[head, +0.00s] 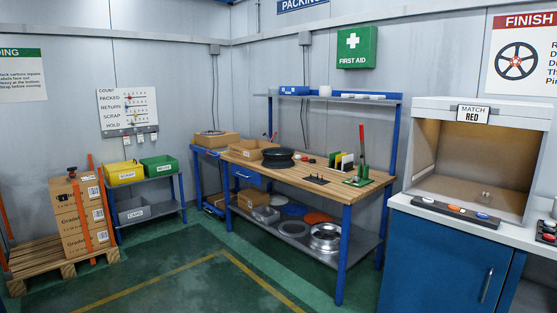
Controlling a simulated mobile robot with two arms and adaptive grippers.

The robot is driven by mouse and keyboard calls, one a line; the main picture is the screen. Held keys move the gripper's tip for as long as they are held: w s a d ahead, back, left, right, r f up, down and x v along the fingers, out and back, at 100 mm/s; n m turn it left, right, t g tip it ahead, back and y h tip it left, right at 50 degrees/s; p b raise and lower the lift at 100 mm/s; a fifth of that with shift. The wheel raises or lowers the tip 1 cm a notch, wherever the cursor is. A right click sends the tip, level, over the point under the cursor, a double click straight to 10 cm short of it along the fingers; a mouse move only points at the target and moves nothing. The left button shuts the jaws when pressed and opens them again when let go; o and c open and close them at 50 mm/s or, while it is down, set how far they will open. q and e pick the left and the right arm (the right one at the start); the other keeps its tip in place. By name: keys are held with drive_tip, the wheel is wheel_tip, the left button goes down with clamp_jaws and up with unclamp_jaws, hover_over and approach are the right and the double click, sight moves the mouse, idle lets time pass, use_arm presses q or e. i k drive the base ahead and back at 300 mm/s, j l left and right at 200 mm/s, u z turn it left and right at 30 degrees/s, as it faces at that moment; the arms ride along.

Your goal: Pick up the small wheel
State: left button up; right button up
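I cannot tell for certain which thing is the small wheel. A black round wheel-like piece (278,157) lies on the wooden top of the workbench (325,172). A shiny silver wheel rim (325,237) lies on the bench's lower shelf, with a flat grey ring (293,228) to its left. A small dark plate with short upright pegs (316,180) sits near the bench's front edge. Neither of my grippers shows in the head view.
A blue cabinet (450,255) with an open-fronted booth stands at the right. Orange and blue discs lie on the lower shelf. Boxes on a pallet (40,270) and a bin rack stand at the left. The green floor before the bench is clear.

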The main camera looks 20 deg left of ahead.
sight(277, 158)
drive_tip(key=i+j+u, duration=0.7)
drive_tip(key=i, duration=0.7)
drive_tip(key=i+u, duration=0.4)
drive_tip(key=i, duration=0.7)
